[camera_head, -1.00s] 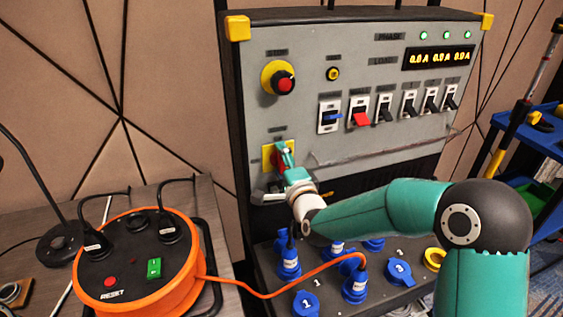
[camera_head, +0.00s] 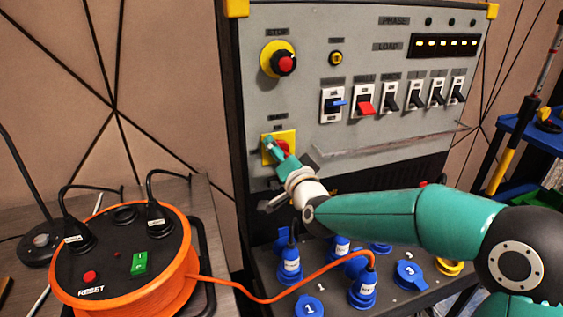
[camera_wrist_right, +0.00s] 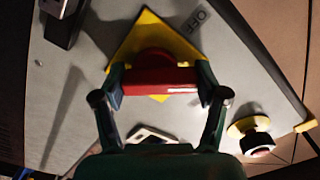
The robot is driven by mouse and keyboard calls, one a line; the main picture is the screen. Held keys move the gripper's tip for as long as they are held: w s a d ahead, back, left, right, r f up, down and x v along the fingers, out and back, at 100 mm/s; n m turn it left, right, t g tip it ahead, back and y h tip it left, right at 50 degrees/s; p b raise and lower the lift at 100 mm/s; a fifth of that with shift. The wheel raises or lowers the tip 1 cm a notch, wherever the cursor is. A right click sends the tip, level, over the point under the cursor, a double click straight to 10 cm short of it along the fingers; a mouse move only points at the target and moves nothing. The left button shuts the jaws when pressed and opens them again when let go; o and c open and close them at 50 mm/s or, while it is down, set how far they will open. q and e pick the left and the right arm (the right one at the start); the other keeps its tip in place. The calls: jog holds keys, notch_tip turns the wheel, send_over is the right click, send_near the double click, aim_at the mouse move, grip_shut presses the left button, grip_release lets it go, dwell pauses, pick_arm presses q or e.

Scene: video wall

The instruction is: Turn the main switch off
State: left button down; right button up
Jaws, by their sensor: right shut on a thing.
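The main switch is a red rotary handle (camera_wrist_right: 158,80) on a yellow square plate (camera_head: 290,138) at the lower left of the grey panel. My right gripper (camera_head: 272,148) reaches it from the lower right and covers most of the handle in the head view. In the right wrist view the gripper's two fingers (camera_wrist_right: 160,88) are shut on the two ends of the red handle. An OFF label (camera_wrist_right: 198,20) shows beside the plate's corner there. The phase lamps (camera_head: 451,22) are dark and the load display (camera_head: 444,44) shows only short dashes. My left gripper is not in view.
A red stop button (camera_head: 285,63) sits above the switch, and a row of breakers (camera_head: 390,98) is to its right. Blue plugs and sockets (camera_head: 362,290) stand below my arm. An orange cable reel (camera_head: 150,290) is on the left table.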

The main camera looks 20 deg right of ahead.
jog(key=shift+f+n+b, duration=0.35)
jog(key=shift+f+n, duration=0.05)
jog(key=shift+n, duration=0.6)
jog(key=n, duration=0.2)
jog(key=shift+a+n+b, duration=0.1)
jog(key=shift+n+b, duration=0.2)
jog(key=n, duration=0.5)
jog(key=shift+f, duration=0.15)
jog(key=shift+n, duration=0.3)
jog(key=o, duration=1.2)
jog(key=shift+c, duration=0.2)
jog(key=shift+r, duration=0.2)
jog(key=s, duration=1.2)
jog(key=shift+d, duration=0.2)
